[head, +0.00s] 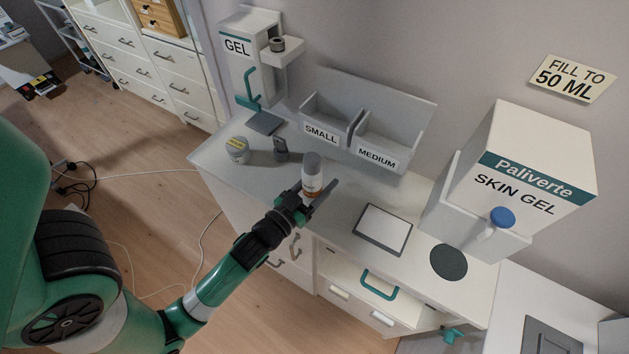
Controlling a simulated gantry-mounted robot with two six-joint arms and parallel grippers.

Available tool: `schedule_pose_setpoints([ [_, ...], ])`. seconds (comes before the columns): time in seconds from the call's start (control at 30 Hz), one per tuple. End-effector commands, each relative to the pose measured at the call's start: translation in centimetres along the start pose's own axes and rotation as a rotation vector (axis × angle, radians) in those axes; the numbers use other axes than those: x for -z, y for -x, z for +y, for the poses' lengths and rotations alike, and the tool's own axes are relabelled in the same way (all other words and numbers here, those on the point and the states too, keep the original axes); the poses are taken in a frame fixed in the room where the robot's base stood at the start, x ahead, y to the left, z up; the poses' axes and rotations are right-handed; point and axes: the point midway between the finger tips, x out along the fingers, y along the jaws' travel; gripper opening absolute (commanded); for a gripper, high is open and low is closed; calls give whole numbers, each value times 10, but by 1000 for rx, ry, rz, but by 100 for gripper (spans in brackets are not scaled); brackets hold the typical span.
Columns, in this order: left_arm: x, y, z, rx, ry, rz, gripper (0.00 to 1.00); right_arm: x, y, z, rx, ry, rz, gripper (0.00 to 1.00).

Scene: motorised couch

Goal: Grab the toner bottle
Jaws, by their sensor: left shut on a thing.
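My right gripper is not in view.
Behind are a gel dispenser (249,60), a small white jar (237,150), a dark small holder (281,149) and bins marked SMALL and MEDIUM (378,157). To the right are a white pad (383,229), a dark disc (449,262) and a skin gel dispenser (527,165).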

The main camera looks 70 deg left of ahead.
Motion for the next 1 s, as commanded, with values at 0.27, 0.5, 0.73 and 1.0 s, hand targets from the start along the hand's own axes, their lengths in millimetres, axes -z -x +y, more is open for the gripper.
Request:
schedule_pose_setpoints([
  [0.27, 16, 0, 0, 0, 1, 2, 0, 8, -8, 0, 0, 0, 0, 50],
  [0.5, 63, 22, 2, -2, 0, 1, 0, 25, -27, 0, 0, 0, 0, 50],
  [0.73, 111, 85, 8, -4, -4, -8, 0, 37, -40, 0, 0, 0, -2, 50],
  [1.0, 124, 122, 12, -10, -6, -9, 0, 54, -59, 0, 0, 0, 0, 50],
])
